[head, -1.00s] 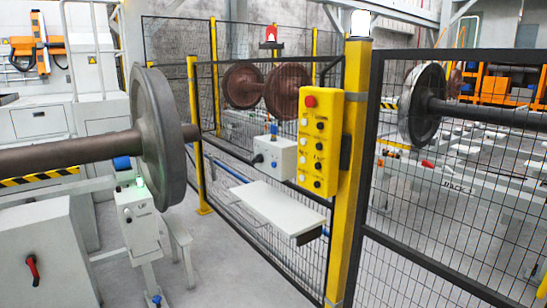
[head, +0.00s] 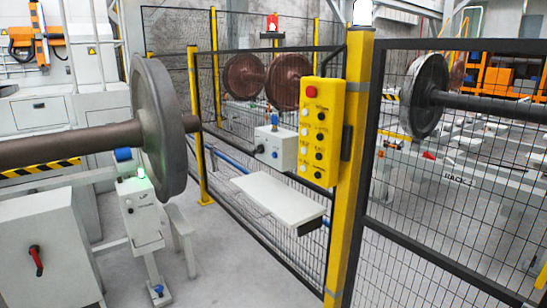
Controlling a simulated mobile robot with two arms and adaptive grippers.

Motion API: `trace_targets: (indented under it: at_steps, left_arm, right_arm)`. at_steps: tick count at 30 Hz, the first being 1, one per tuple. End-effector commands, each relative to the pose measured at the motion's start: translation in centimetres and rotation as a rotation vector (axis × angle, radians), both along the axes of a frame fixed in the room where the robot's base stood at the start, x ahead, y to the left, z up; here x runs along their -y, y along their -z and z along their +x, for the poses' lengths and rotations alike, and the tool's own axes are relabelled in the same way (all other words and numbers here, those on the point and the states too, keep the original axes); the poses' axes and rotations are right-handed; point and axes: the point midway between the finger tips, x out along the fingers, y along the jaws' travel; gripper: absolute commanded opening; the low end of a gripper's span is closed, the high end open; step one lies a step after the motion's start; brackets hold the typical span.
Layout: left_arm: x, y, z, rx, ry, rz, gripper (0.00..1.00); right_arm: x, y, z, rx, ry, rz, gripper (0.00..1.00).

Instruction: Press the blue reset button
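A grey control box (head: 285,146) is on the mesh fence, left of the yellow panel. It has a small blue button (head: 275,154) on its front and a blue part (head: 272,119) above it. The yellow panel (head: 321,132) on the post carries a red button (head: 311,91) and columns of white and black buttons. Another blue part (head: 123,154) shows above a grey pedestal box (head: 140,211) with a lit green lamp, beside the near wheel. Labels are too small to read. Neither gripper is in view.
A pale shelf (head: 278,199) juts from the fence below the grey box. A large wheelset (head: 158,130) and a grey cabinet (head: 40,250) with a red switch stand at the left. A mesh fence panel (head: 455,180) closes the right. Bare floor (head: 230,265) lies in front.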

Motion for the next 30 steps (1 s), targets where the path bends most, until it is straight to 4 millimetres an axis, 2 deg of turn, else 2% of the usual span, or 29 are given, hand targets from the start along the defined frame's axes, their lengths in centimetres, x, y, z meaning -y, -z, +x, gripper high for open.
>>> trace_targets:
  at_steps: [2, 7, 8, 30]
  left_arm:
    - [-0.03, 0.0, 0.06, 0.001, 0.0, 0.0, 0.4]
    - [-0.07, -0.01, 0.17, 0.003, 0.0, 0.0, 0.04]
    - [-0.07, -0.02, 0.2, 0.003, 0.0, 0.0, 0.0]
    - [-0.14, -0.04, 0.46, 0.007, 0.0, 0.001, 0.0]
  right_arm:
    - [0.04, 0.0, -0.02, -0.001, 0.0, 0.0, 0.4]
    - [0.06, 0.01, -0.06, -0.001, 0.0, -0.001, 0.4]
    - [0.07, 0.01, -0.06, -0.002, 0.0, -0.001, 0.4]
    - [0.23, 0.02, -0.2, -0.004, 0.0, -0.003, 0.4]
